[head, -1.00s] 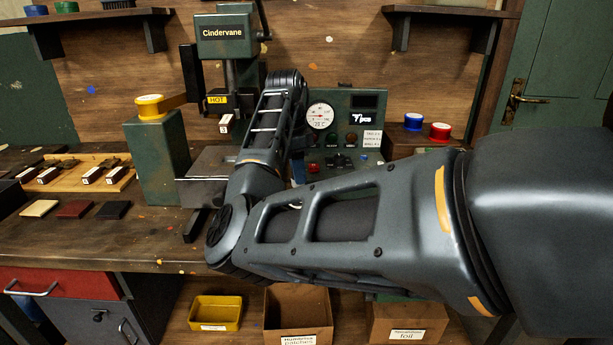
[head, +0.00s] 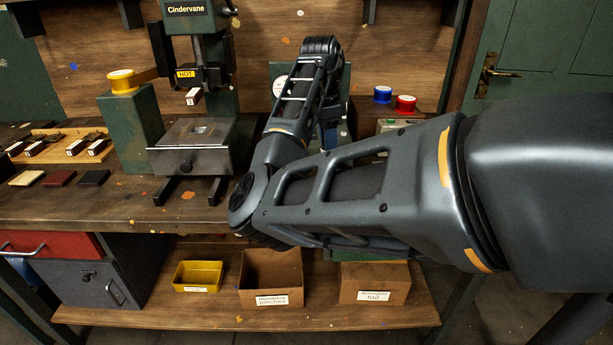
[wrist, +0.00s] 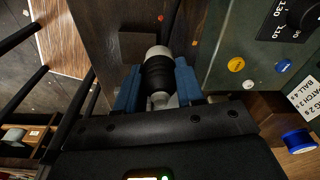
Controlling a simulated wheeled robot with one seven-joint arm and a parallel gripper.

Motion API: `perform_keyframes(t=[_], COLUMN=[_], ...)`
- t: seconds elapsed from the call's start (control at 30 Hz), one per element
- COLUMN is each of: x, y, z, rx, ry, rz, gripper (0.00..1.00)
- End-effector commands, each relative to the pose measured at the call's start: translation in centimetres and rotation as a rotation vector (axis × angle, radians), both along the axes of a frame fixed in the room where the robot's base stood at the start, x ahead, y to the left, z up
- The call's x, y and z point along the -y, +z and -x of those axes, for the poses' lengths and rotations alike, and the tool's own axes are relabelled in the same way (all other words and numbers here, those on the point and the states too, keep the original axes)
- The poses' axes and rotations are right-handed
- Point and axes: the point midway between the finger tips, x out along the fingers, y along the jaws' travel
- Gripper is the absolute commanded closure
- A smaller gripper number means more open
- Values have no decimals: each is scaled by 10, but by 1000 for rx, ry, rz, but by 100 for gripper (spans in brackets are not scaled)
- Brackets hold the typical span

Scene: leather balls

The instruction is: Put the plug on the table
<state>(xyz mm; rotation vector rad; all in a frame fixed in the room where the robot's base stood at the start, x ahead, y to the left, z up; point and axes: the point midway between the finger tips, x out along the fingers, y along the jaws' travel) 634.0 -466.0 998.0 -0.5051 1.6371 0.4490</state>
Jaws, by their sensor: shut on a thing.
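In the wrist view, my gripper (wrist: 158,86) is shut on the plug (wrist: 159,72), a rounded piece with a white end and a black ribbed body. The blue fingers press on its two sides. The plug is beside the green control box (wrist: 228,60). The table is the dark wooden workbench (head: 120,214) in the head view. There my own arm hides the plug and most of the gripper, in front of the control box. I cannot tell whether the plug touches anything below it.
A green press (head: 200,60) with a metal platen (head: 190,160) stands left of my arm. A yellow-topped green post (head: 130,130) is beside it. Blue (head: 382,94) and red (head: 405,103) rolls are at the right. The bench front below the press is mostly clear.

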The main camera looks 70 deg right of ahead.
Motion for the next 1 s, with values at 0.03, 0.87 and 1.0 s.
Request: perform_keyframes(t=[0.03,0.87,1.0], x=[-6,-32,-32], y=[-5,-83,-86], z=[-11,-72,-72], rx=[1,1,2], ry=[6,-1,-2], rz=[-3,0,0], gripper=[89,89,89])
